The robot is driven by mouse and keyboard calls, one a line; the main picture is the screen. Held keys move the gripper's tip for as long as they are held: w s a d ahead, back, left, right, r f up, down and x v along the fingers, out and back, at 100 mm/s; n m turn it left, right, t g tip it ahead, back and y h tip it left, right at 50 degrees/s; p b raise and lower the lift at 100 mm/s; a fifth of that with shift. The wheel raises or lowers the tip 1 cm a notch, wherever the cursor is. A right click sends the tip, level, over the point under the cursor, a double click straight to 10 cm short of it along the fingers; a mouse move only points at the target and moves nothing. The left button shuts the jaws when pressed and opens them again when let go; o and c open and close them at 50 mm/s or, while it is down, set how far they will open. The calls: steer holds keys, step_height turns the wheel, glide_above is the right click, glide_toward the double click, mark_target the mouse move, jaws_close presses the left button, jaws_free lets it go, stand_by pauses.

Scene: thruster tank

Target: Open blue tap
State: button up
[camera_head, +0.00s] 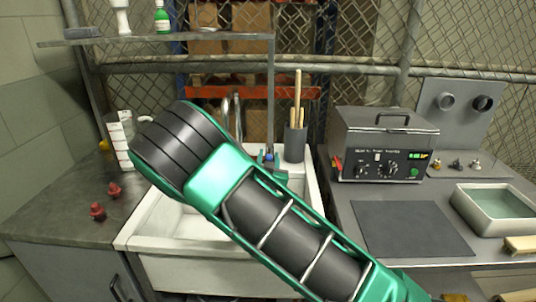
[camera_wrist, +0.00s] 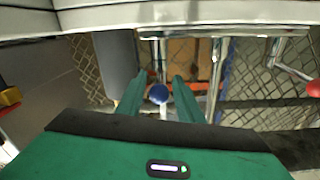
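The blue tap (camera_wrist: 158,94) shows as a small round blue knob in the wrist view. It appears between the two green fingers of my gripper (camera_wrist: 160,78), which are apart, with a gap visible on each side of the knob. I cannot tell whether the fingertips reach as far as the knob. In the head view a small blue part (camera_head: 269,157) shows behind the sink, near the chrome faucet (camera_head: 238,115). My arm crosses the white sink (camera_head: 160,222) and hides much of it.
A grey pot with wooden-handled tools (camera_head: 295,144) stands right of the faucet. A heater box (camera_head: 383,150) and a water tray (camera_head: 500,207) are on the right bench. Red fittings (camera_head: 97,211) lie on the left counter. A shelf post (camera_head: 270,90) rises behind the sink.

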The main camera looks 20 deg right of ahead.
mark_target(267, 147)
steer(key=shift+x, duration=2)
jaws_close()
steer(key=shift+a+y, duration=0.3)
steer(key=shift+a, duration=0.05)
steer(key=shift+d, duration=0.1)
